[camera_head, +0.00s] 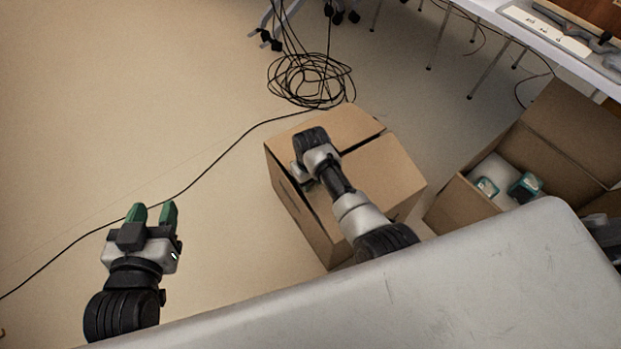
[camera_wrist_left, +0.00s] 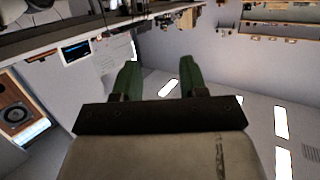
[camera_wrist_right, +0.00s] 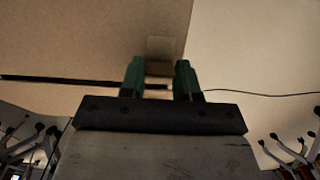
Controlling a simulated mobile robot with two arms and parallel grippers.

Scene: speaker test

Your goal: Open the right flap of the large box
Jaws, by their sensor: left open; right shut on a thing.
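The large box (camera_head: 393,168) is brown cardboard and stands on the floor in the middle of the head view. Its top flaps lie almost flat, with a dark gap between them. My right gripper (camera_head: 309,184) reaches over the box top, and my arm hides part of it. In the right wrist view the green fingers (camera_wrist_right: 160,80) stand on either side of a small brown piece of the box, below a pale tape patch (camera_wrist_right: 164,47), and are shut on it. My left gripper (camera_head: 152,213) is open and empty above bare floor, left of the box.
An open cardboard box (camera_head: 455,207) with teal-and-white items stands to the right. A coil of black cable (camera_head: 310,80) lies behind the large box, and one cable runs left across the floor. A white table (camera_head: 560,48) is at the upper right. The left floor is mostly clear.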

